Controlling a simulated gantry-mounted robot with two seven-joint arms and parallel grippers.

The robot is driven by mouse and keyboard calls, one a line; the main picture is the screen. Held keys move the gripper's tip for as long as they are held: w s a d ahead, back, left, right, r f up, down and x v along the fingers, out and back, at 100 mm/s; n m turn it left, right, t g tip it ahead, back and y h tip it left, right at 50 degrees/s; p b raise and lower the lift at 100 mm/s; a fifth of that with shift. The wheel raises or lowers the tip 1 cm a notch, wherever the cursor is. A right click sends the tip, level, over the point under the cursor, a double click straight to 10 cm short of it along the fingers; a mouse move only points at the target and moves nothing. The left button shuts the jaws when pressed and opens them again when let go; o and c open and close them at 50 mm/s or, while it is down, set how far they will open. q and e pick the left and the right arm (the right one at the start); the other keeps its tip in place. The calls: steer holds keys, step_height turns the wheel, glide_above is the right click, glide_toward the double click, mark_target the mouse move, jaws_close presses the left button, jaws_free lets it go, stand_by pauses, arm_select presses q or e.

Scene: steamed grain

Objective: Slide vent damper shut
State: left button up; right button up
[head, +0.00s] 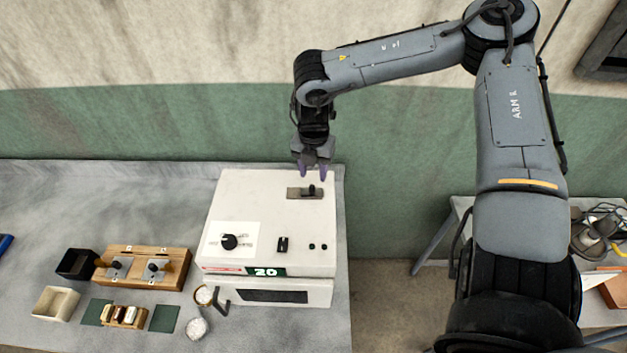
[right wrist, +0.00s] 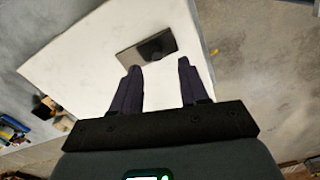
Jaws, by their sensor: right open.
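The vent damper (head: 296,193) is a small grey-brown plate with a black knob (head: 311,190) on the top of a white steamer box (head: 250,195). The knob sits right of the plate's middle. My right gripper (head: 313,173) is open, its two purple fingers pointing down just behind the damper and above the box top. In the right wrist view the damper (right wrist: 140,50) lies just beyond the fingertips of the open gripper (right wrist: 158,66), with nothing between the fingers. I cannot tell the exact height of the fingertips above the box. My left gripper is not in view.
A wooden block with metal fittings (head: 145,255), a black cup (head: 77,263) and small containers stand left on the grey table (head: 150,200). The box top around the damper is clear.

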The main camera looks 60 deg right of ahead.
mark_target(314, 186)
step_height(314, 186, up, 5)
steer(key=shift+f, duration=0.1)
stand_by(0.6)
steer(key=shift+s, duration=0.15)
